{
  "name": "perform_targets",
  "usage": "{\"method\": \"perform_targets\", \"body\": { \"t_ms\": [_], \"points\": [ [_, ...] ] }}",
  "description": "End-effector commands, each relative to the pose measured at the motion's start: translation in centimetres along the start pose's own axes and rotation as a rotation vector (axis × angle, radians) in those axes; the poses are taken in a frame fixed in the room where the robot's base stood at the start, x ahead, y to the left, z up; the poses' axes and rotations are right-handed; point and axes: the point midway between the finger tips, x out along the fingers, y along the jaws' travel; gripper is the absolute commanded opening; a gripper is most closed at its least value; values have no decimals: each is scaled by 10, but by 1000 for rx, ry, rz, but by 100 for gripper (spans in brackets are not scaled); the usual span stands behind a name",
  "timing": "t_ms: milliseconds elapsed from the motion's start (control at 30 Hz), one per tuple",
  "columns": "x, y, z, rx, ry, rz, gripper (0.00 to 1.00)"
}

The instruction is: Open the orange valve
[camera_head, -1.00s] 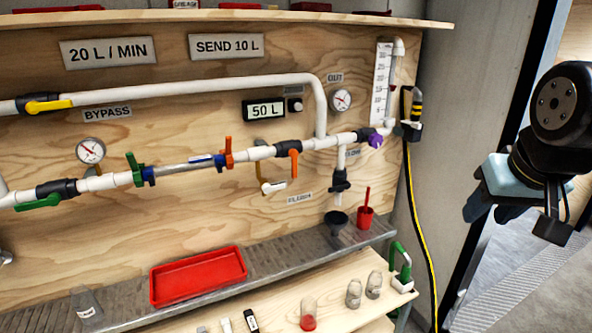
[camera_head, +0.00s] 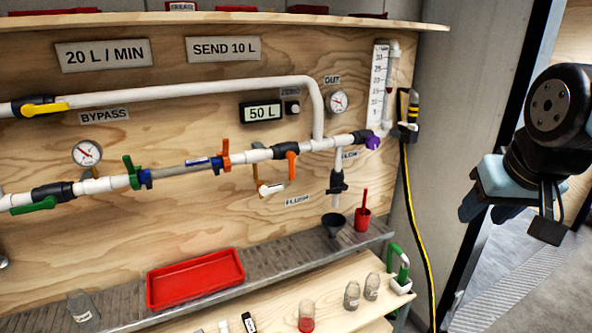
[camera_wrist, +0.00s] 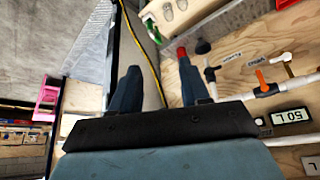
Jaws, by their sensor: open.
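The orange valve handle (camera_head: 291,165) sits on the white pipe, right of the filter section, and points downward, across the pipe. It also shows in the wrist view (camera_wrist: 262,80), at the right. Another orange handle (camera_head: 226,154) stands upright at the right end of the filter section. My gripper (camera_head: 490,213) is at the far right in the head view, well away from the board and the valve. In the wrist view my gripper (camera_wrist: 158,88) has its two dark fingers spread apart with nothing between them.
A green handle (camera_head: 133,171), a yellow bypass handle (camera_head: 47,106) and a purple handle (camera_head: 373,142) are on the pipes. A red tray (camera_head: 195,281) and black funnel (camera_head: 334,222) stand on the grey shelf. A yellow-black hose (camera_head: 412,220) hangs between my gripper and the board.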

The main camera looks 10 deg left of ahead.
Motion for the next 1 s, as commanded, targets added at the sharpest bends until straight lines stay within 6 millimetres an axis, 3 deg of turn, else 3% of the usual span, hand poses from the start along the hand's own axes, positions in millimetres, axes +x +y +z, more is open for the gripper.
{"method": "perform_targets", "body": {
  "t_ms": [167,467,700,1000],
  "points": [
    [21,-8,-26,-38,52,2,46],
    [88,-48,-102,-165,255,-24,46],
    [138,-92,-145,-258,421,-86,46],
    [190,-158,-174,-341,629,-208,46]
  ]
}}
